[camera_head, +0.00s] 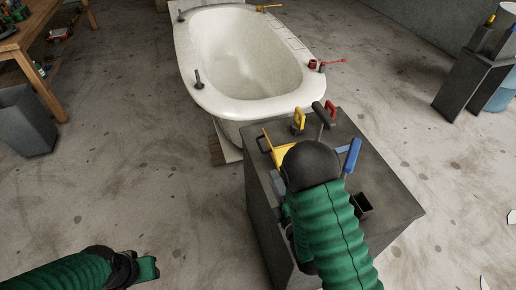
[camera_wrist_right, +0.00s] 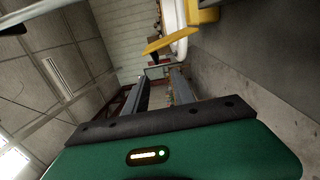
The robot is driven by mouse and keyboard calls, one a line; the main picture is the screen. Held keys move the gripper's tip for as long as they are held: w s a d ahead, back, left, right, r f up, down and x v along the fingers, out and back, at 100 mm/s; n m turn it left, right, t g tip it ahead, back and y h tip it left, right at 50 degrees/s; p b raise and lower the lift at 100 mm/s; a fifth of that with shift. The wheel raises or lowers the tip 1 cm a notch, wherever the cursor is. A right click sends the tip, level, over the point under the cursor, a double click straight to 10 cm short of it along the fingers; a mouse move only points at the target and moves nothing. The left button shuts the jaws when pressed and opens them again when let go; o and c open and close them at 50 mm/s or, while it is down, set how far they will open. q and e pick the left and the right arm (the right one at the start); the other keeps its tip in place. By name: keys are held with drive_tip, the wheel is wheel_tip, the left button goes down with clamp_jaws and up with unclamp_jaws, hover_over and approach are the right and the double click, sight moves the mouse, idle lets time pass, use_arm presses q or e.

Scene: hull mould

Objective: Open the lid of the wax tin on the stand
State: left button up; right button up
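The dark grey stand (camera_head: 395,195) is below the centre of the head view, in front of the white hull mould. I cannot make out the wax tin or its lid for sure; my right arm covers part of the stand top. My right gripper is over the stand, its fingers hidden in the head view by my black wrist. In the right wrist view the fingers of my right gripper (camera_wrist_right: 162,88) stand apart, with nothing seen between them. My left gripper (camera_head: 150,268) is low at the left, over the floor, away from the stand; its fingers are not clear.
On the stand are a yellow-handled tool (camera_head: 298,120), a red-handled one (camera_head: 331,109), a blue-handled one (camera_head: 352,156), a yellow piece (camera_head: 283,157) and a dark open box (camera_head: 363,206). The tub-shaped mould (camera_head: 215,98) stands behind.

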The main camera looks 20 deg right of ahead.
sight(259, 143)
drive_tip(key=w+b, duration=0.2)
drive_tip(key=w, duration=0.3)
drive_tip(key=w+b, duration=0.2)
drive_tip(key=w, duration=0.3)
drive_tip(key=w+a+b, duration=0.1)
drive_tip(key=w+b, duration=0.1)
drive_tip(key=w, duration=0.3)
drive_tip(key=shift+w+r, duration=0.2)
drive_tip(key=shift+r, duration=0.1)
drive_tip(key=shift+w+d, duration=0.1)
drive_tip(key=shift+w, duration=0.15)
drive_tip(key=shift+d, duration=0.1)
drive_tip(key=shift+c, duration=0.3)
clamp_jaws()
drive_tip(key=shift+s+f+b, duration=0.1)
drive_tip(key=shift+f+b, duration=0.15)
drive_tip(key=shift+b, duration=0.05)
